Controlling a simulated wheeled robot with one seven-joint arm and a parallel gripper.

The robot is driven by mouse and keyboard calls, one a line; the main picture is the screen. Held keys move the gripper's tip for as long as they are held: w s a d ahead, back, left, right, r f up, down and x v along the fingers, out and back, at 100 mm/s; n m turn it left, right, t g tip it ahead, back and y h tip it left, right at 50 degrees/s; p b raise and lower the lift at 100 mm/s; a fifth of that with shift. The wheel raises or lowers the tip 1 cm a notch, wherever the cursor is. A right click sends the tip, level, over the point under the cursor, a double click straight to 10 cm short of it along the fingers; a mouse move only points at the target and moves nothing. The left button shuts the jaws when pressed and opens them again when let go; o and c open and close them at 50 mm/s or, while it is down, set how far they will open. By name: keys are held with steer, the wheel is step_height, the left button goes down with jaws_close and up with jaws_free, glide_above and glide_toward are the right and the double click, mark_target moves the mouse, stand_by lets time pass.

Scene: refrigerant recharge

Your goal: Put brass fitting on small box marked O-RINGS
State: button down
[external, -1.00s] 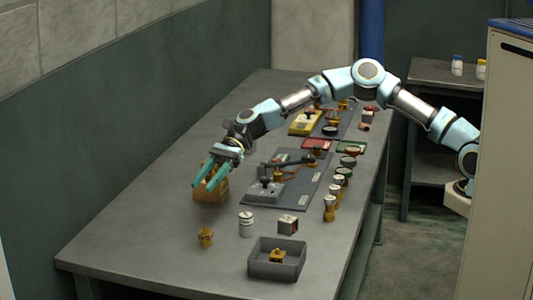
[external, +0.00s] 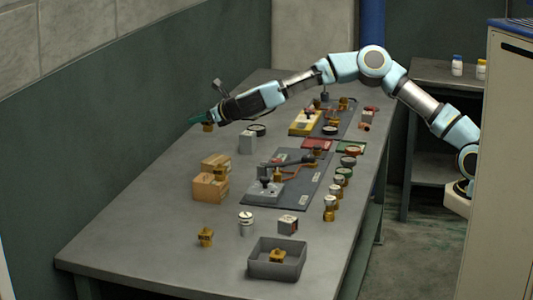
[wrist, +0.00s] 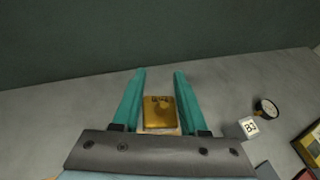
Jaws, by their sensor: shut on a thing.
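My gripper (external: 198,119) is shut on the brass fitting (wrist: 159,112), which sits between the teal fingers in the wrist view. In the external view part of the brass fitting (external: 208,127) shows just below the fingers, near the table's far left edge. I cannot tell whether it touches the table. Two small cardboard boxes stand together on the left of the table: a front box (external: 207,190) and a second box (external: 213,162) behind it. Their markings are too small to read, so I cannot tell which says O-RINGS. My gripper is beyond them, apart from both.
A pale block (external: 247,143) and a round gauge (external: 257,130) stand right of my gripper. Another brass piece (external: 206,237), a white canister (external: 246,223) and a grey tray (external: 261,270) are at the front. The left wall is close to my gripper.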

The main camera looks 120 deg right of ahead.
mark_target(208, 131)
steer(key=shift+m+g+h, duration=0.3)
steer(key=shift+m+g, duration=0.4)
steer(key=shift+g, duration=0.1)
steer(key=shift+s+d+f+p, duration=0.15)
steer(key=shift+s+f+p, duration=0.3)
steer(key=shift+f, duration=1.15)
steer(key=shift+s+d+f+p, duration=0.2)
steer(key=shift+s+f, duration=0.3)
steer(key=shift+f, duration=1.1)
steer(key=shift+s+d+f+p, duration=0.1)
steer(key=shift+s+f+p, duration=0.35)
steer(key=shift+f, duration=1.15)
steer(key=shift+f, duration=0.15)
steer(key=shift+c, duration=2.2)
jaws_free()
